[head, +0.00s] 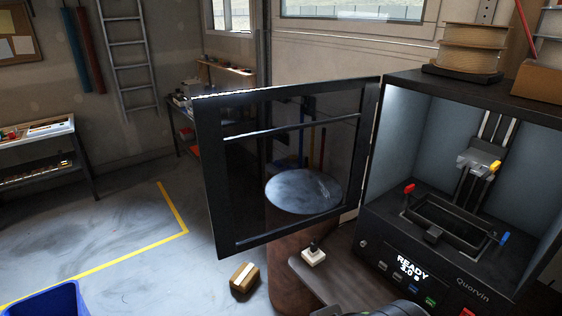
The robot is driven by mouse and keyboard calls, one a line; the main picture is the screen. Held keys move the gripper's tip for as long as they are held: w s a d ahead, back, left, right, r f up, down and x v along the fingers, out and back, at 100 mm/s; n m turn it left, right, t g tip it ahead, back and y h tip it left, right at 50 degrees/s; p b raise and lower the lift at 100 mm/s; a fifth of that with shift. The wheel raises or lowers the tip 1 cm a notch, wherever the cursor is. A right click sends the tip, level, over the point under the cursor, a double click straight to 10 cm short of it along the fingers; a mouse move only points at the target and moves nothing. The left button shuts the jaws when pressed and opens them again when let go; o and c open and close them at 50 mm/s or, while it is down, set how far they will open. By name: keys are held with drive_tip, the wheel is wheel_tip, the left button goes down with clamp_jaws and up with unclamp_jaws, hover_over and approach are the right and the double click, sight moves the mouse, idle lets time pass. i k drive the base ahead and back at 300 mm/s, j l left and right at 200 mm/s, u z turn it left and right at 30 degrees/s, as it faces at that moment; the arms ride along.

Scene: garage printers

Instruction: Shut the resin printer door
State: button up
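The resin printer (413,226) stands at the right with its lit chamber facing me. Its display reads READY. The printer door (222,180), a dark frame with a clear pane, stands wide open. It is hinged at the left side of the printer opening and reaches out to the left. A horizontal bar runs across the upper part of the door. Inside the chamber are a dark vat and a build head on a vertical rail. A dark rounded part at the bottom edge, right of centre, seems to be my arm. My gripper's fingers are not visible.
A small white block with a dark knob (314,257) sits on the bench before the printer. A round-topped drum (290,240) stands behind and below the door. A small box (244,277) and a blue bin (48,302) are on the floor. Filament spools (472,48) sit atop the printer.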

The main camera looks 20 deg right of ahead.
sight(279, 162)
drive_tip(key=i+j+z, duration=0.25)
drive_tip(key=i+j, duration=0.15)
drive_tip(key=i+j+z, duration=0.2)
drive_tip(key=i+j, duration=0.2)
drive_tip(key=i+j+z, duration=0.25)
drive_tip(key=j, duration=0.35)
drive_tip(key=i+j+z, duration=0.25)
drive_tip(key=j+z, duration=0.2)
drive_tip(key=j, duration=0.15)
drive_tip(key=i+j+z, duration=0.25)
drive_tip(key=j+z, duration=0.1)
drive_tip(key=z, duration=0.3)
drive_tip(key=j+z, duration=0.1)
drive_tip(key=z, duration=0.3)
drive_tip(key=j+z, duration=0.1)
drive_tip(key=z, duration=0.3)
drive_tip(key=k+z, duration=0.1)
drive_tip(key=z, duration=0.3)
drive_tip(key=j+u, duration=0.45)
drive_tip(key=i+j+u, duration=0.1)
drive_tip(key=u, duration=0.3)
drive_tip(key=i+j+u, duration=0.15)
drive_tip(key=j+u, duration=0.3)
drive_tip(key=l, duration=0.05)
